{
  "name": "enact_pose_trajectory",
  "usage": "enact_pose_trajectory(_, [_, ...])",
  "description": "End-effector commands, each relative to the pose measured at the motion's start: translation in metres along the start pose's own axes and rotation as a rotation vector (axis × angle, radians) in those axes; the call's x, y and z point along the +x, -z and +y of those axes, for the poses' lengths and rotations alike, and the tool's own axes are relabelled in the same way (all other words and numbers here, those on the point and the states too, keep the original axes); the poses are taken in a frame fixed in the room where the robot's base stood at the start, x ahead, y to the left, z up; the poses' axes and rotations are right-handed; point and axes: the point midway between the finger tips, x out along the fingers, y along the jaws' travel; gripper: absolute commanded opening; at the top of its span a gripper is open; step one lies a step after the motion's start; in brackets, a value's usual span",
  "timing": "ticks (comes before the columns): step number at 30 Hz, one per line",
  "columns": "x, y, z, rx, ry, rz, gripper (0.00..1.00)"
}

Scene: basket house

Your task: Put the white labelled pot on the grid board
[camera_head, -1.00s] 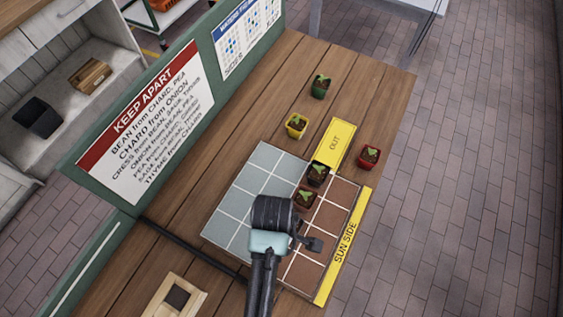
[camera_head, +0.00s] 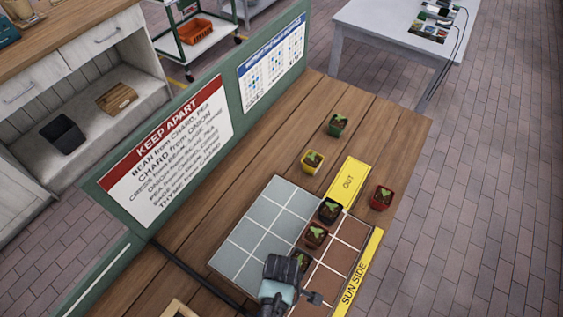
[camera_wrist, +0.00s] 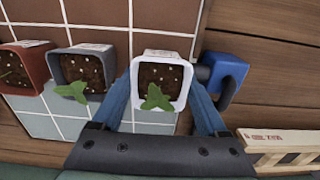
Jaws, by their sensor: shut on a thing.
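The white pot (camera_wrist: 179,103), with dark soil and a green seedling, sits upright between the fingers of my gripper (camera_wrist: 160,108) in the wrist view. My gripper is shut on it. In the head view my gripper (camera_head: 281,277) is over the near end of the grid board (camera_head: 250,238) and hides the white pot. I cannot tell whether the pot touches the board. The board has grey-blue squares on the left and brown ones on the right. A grey pot (camera_wrist: 66,65) and a red-brown pot (camera_wrist: 37,70) stand left of the white pot in the wrist view.
A black pot (camera_head: 330,212) and the red-brown pot (camera_head: 315,236) stand in line on the board. Yellow (camera_head: 312,163), green (camera_head: 338,125) and red (camera_head: 381,198) pots stand off it, around the yellow OUT strip (camera_head: 348,183). A sign panel (camera_head: 170,150) borders the left.

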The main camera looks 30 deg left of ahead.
Motion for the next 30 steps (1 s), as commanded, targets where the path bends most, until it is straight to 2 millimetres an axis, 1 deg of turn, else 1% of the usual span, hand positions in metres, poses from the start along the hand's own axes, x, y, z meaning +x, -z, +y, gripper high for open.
enact_pose_trajectory(12, [0.006, 0.0, 0.001, 0.0, -0.001, 0.001, 0.0])
enact_pose_trajectory(13, [0.007, 0.0, 0.0, 0.0, 0.0, 0.0, 0.78])
enact_pose_trajectory(15, [0.006, 0.0, 0.0, 0.0, 0.0, 0.0, 0.91])
enact_pose_trajectory(17, [0.006, 0.0, 0.0, 0.0, 0.0, 0.0, 1.0])
enact_pose_trajectory(24, [0.005, 0.0, 0.0, 0.0, 0.0, 0.0, 1.0])
enact_pose_trajectory(28, [-0.002, 0.0, 0.0, 0.0, -0.001, 0.0, 1.0])
enact_pose_trajectory(30, [-0.009, 0.0, 0.0, 0.001, -0.001, 0.001, 1.0])
